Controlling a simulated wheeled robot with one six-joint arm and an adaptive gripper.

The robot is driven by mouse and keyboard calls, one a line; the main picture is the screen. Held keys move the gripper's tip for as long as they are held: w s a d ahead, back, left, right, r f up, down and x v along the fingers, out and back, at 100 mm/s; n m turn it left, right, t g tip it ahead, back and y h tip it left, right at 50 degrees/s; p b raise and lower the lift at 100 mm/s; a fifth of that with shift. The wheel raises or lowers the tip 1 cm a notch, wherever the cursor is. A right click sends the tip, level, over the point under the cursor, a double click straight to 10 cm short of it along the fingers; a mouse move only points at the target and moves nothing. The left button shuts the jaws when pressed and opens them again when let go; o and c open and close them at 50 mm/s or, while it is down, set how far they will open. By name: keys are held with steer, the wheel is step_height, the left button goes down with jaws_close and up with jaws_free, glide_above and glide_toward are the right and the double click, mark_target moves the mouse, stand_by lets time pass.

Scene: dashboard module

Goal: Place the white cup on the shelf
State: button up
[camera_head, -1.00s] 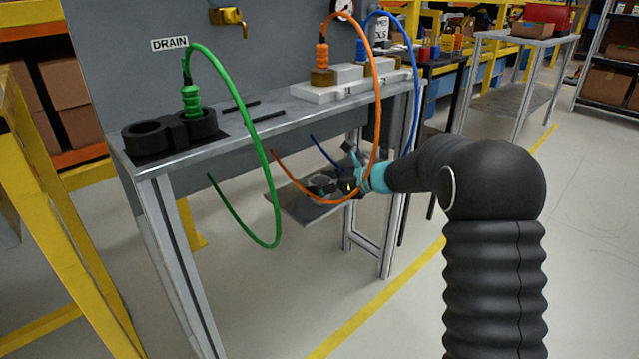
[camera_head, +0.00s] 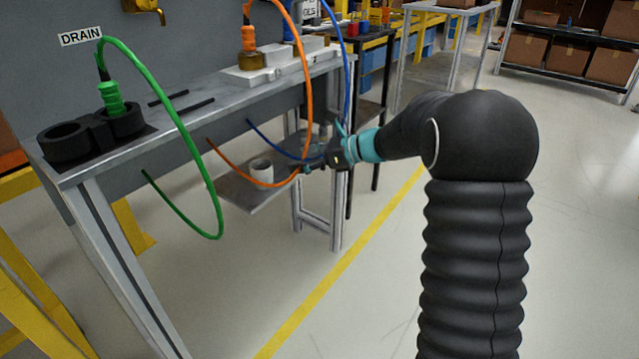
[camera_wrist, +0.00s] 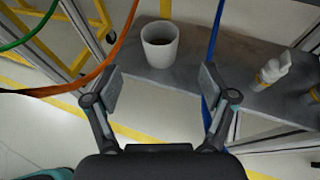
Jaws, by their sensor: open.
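The white cup (camera_head: 262,170) stands upright on the grey shelf (camera_head: 245,195) under the workbench. In the wrist view the cup (camera_wrist: 160,44) is near the top, with something dark inside, and the shelf (camera_wrist: 205,62) runs under it. My gripper (camera_wrist: 160,92) is open and empty. Its fingers are apart, and the cup stands beyond them, not touched. In the head view my gripper (camera_head: 312,165) is at the right of the cup, near the shelf's right part.
An orange hose (camera_head: 302,90), a blue hose (camera_head: 347,80) and a green hose (camera_head: 196,150) hang from the workbench (camera_head: 190,100). In the wrist view a white bottle-like item (camera_wrist: 270,72) stands at the shelf's right. Open floor lies at the right.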

steer(key=s+d+r+n+g+h, duration=0.25)
steer(key=s+n+h, duration=0.6)
steer(key=s, duration=1.25)
steer(key=s+d+f+n+t+h, duration=0.1)
steer(key=s+d+n+h, duration=0.1)
steer(key=s+d+n, duration=0.3)
steer(key=s+d+n+t+h, duration=0.2)
steer(key=s+d+n, duration=0.4)
steer(key=s, duration=0.6)
steer(key=shift+s+d+f+n+h, duration=0.3)
steer(key=shift+f+n+h, duration=0.1)
steer(key=shift+n, duration=0.85)
